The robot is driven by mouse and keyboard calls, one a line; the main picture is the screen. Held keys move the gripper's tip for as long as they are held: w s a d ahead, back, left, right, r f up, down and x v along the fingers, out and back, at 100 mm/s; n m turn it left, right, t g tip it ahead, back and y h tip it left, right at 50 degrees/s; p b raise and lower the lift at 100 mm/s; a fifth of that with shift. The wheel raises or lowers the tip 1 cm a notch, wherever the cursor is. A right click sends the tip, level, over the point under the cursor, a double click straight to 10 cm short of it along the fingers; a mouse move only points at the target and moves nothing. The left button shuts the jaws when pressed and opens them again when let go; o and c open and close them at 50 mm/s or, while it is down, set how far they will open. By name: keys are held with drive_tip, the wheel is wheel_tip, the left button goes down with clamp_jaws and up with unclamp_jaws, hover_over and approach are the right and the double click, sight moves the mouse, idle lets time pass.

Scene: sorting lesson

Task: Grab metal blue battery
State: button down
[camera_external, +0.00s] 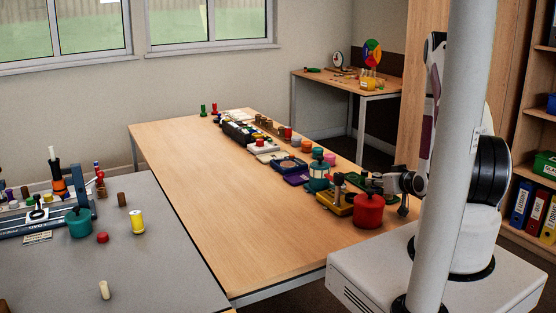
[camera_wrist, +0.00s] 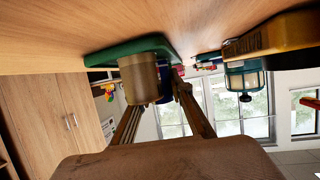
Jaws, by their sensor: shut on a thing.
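In the wrist view, the two fingers of my gripper (camera_wrist: 163,98) reach up toward a green base (camera_wrist: 130,49) on the wooden table. A dark blue piece (camera_wrist: 166,88), which looks like the metal blue battery, shows between the fingertips, and my gripper is shut on it. A tan cylinder (camera_wrist: 138,78) stands against the green base just left of it and partly covers it. I cannot tell whether the two touch. In the external view, my gripper (camera_external: 398,184) is low at the table's right edge, behind the red pot; the battery cannot be made out there.
A red pot (camera_external: 368,211), a yellow-based device (camera_external: 335,203) and a teal lantern (camera_external: 318,172) crowd close to my gripper; the lantern also shows in the wrist view (camera_wrist: 244,80). Several small items line the table's right side. The middle of the wooden table (camera_external: 225,200) is clear.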

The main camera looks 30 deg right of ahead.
sight(377, 174)
drive_tip(key=shift+r, duration=0.15)
drive_tip(key=shift+r, duration=4.85)
